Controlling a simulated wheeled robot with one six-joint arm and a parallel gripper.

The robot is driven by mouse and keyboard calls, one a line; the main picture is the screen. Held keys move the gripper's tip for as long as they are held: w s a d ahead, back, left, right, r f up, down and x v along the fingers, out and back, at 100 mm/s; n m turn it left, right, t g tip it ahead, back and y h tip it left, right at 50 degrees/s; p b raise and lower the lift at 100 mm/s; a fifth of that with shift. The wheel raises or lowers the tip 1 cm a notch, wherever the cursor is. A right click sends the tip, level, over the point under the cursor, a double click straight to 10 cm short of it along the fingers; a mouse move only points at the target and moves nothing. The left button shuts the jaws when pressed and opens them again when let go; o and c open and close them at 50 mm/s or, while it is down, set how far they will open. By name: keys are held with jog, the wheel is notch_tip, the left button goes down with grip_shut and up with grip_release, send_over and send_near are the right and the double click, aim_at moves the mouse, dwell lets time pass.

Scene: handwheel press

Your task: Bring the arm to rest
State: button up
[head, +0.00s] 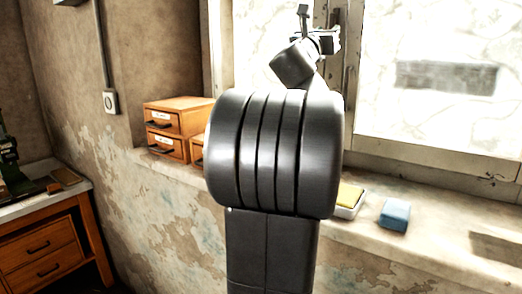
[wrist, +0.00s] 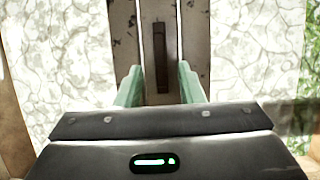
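My gripper (wrist: 160,84) shows in the wrist view with its two pale green fingers apart and nothing between them. Behind the fingers is the window frame (wrist: 187,45) with a dark upright handle (wrist: 161,55). In the head view my arm rises through the middle of the picture, and my gripper (head: 318,36) is small and high up in front of the window. Its fingers are too small there to read clearly. The lower arm hides part of the sill and the wall.
Wooden drawer boxes (head: 178,120) stand on the sill (head: 440,240) left of my arm. A wooden bench (head: 40,235) with a dark green machine (head: 6,160) is at far left.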

aim_at(331, 27)
jog(key=shift+p+x, duration=0.5)
jog(key=shift+x, duration=1.35)
jog(key=shift+a, duration=0.1)
